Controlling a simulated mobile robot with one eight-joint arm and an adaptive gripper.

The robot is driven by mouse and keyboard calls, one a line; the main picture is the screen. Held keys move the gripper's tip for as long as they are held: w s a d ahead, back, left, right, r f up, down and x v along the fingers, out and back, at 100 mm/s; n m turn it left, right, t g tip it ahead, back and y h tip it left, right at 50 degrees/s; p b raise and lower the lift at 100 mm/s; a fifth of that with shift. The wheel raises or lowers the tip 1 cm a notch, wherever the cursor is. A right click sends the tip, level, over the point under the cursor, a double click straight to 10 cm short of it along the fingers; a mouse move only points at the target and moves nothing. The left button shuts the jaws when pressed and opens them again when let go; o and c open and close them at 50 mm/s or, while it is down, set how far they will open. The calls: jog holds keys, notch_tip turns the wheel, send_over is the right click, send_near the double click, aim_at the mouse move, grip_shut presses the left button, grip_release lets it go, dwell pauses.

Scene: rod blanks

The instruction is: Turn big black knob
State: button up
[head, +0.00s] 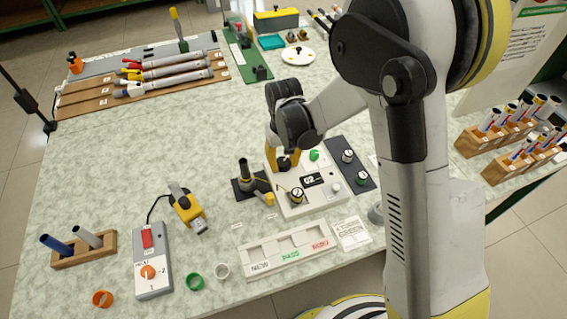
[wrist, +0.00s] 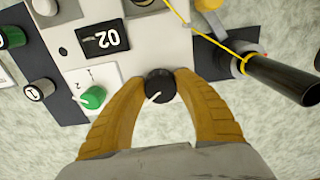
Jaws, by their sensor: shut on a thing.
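A black knob (wrist: 160,86) with a white pointer line sits at the edge of the white control box (wrist: 155,45). My gripper (wrist: 160,92) has its two yellow fingers closed around this knob, one on each side. In the head view the knob (head: 285,164) shows under the fingers, partly hidden by them, on the back left corner of the box (head: 280,182). The pointer line slants down to the left in the wrist view.
The box also carries a display (wrist: 102,39) reading 02, a green knob (wrist: 93,97) and another dark knob (head: 296,195). A dark panel with small knobs (head: 348,156) stands right of it. A black cylinder on a stand (head: 245,172) is close on the left.

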aim_at(284, 163)
jog(key=o, duration=1.2)
jog(key=shift+c, duration=0.2)
notch_tip(284, 163, up, 12)
